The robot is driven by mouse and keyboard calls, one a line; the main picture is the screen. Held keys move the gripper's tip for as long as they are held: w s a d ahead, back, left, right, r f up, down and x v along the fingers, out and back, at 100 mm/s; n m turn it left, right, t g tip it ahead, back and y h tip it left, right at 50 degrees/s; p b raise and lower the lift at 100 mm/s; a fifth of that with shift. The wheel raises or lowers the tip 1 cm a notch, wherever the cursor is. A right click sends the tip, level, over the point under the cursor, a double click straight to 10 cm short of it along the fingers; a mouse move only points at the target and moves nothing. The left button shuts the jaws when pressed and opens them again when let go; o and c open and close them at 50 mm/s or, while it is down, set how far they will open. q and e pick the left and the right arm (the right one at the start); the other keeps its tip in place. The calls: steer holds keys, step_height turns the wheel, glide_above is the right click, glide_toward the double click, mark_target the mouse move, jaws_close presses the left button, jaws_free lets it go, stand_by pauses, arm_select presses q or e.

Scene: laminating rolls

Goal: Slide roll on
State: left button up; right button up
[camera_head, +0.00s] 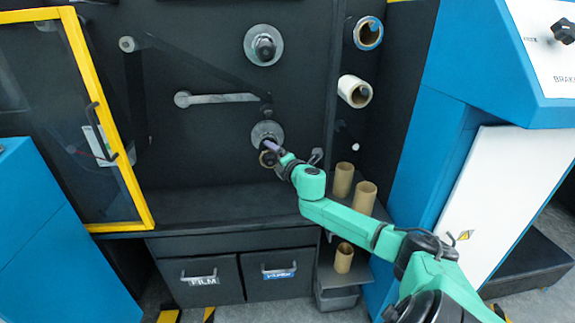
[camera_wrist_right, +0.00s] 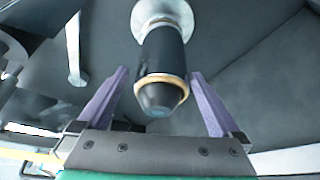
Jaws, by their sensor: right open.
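A dark roll (camera_wrist_right: 161,50) with a tan core rim sits around the lower spindle, and the spindle's dark tip (camera_wrist_right: 158,98) sticks out of it. The round grey flange (camera_wrist_right: 162,14) is behind the roll; it also shows in the head view (camera_head: 267,130). My right gripper (camera_head: 271,151) is open at this spindle. In the right wrist view its purple fingers (camera_wrist_right: 163,92) stand on either side of the roll's front end, with gaps visible. In the head view the gripper partly hides the roll. My left gripper is not in view.
Another flanged spindle (camera_head: 264,47) is above. A white roll (camera_head: 355,91) and a blue-edged roll (camera_head: 368,33) are on the right. Cardboard cores (camera_head: 343,180) stand below them. A yellow-framed door (camera_head: 128,190) is open on the left. The dark ledge (camera_head: 200,209) is clear.

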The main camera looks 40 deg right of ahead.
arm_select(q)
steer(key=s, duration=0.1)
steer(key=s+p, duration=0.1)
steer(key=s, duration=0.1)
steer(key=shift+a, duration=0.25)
arm_select(e)
steer(key=v, duration=0.8)
steer(key=shift+s, duration=0.3)
steer(key=shift+a, duration=0.1)
